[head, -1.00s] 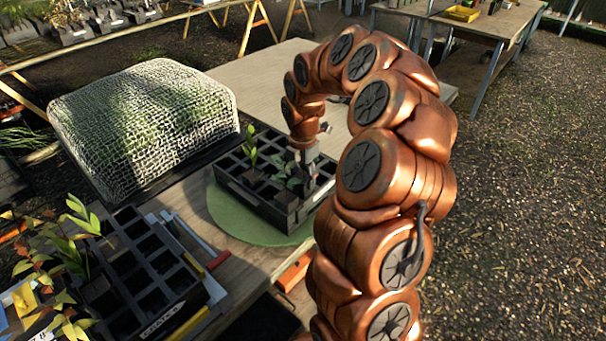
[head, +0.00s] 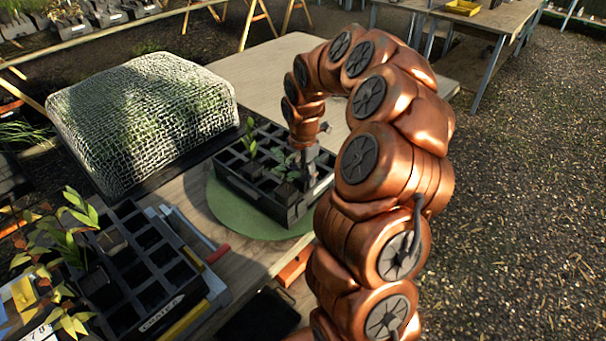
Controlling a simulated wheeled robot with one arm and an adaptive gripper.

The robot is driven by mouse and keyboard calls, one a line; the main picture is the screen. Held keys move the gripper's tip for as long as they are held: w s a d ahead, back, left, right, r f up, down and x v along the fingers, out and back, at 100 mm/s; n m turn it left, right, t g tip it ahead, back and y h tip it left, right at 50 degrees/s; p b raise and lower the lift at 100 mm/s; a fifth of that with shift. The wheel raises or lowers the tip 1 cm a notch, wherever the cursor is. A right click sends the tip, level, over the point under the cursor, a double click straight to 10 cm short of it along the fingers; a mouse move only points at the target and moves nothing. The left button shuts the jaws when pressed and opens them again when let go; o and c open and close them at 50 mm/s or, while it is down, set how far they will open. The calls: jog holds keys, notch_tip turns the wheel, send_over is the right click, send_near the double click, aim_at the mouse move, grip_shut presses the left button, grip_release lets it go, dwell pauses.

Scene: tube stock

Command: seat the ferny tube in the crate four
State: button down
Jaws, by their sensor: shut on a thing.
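A black crate (head: 254,200) with square cells sits on a round green mat on the bench. I cannot read a number on it. A leafy green plant (head: 282,160) in a dark tube (head: 287,190), which looks like the ferny tube, is in or just over this crate's right part. My gripper (head: 309,178) points down over the crate's right end, beside this plant. It appears shut on the tube; the fingertips are small and partly hidden. Whether the tube is seated in a cell or held above it, I cannot tell.
Another seedling (head: 250,138) stands in the same crate. A second labelled crate (head: 160,318) with several empty cells and leafy plants is at front left. A mesh-covered mound (head: 140,120) stands behind left. The bench beyond the crate is bare (head: 265,80).

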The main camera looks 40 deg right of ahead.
jog(key=shift+f, duration=0.25)
jog(key=shift+c, duration=2)
grip_release()
notch_tip(320, 180, up, 12)
